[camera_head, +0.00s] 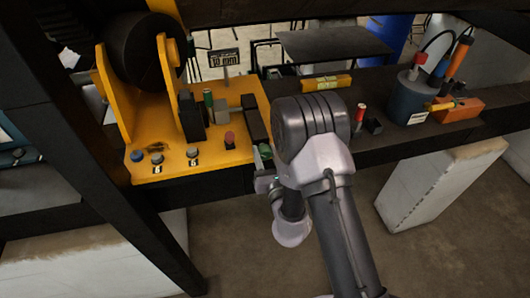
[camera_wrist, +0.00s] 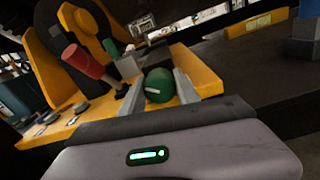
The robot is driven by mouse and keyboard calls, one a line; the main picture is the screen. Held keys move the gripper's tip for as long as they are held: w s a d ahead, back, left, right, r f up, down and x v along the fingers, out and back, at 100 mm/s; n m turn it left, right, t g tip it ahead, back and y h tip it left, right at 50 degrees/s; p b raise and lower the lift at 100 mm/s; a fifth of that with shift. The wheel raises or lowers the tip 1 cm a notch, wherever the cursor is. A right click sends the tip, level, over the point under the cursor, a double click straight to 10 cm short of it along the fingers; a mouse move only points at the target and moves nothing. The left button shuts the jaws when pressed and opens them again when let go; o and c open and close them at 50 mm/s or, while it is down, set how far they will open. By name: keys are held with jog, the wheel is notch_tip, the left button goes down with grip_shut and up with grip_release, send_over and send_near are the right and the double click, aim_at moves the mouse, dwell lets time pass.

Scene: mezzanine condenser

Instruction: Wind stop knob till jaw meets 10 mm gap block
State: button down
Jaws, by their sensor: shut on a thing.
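A green round knob (camera_wrist: 159,85) with a pale mark on its face is between the two fingers of my gripper (camera_wrist: 160,92) in the wrist view. My gripper is shut on it at the front right of the yellow fixture (camera_head: 165,172). In the head view my arm hides much of this knob (camera_head: 265,152). Dark and grey blocks (camera_head: 221,108) stand on the fixture, with an upright green-topped piece (camera_head: 208,98) beside them. Which one is the gap block or the jaw, and whether they touch, I cannot tell. A sign (camera_head: 224,58) reading "10 mm" stands behind.
A red knob (camera_head: 229,138) stands left of my gripper and looks close in the wrist view (camera_wrist: 84,61). Two grey buttons (camera_head: 193,152) sit at the fixture's front. A yellow level (camera_head: 326,83), a red-topped piece (camera_head: 360,113) and a dark canister (camera_head: 412,98) are on the beam to the right.

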jog(key=shift+m, duration=0.8)
jog(key=c, duration=0.9)
grip_release()
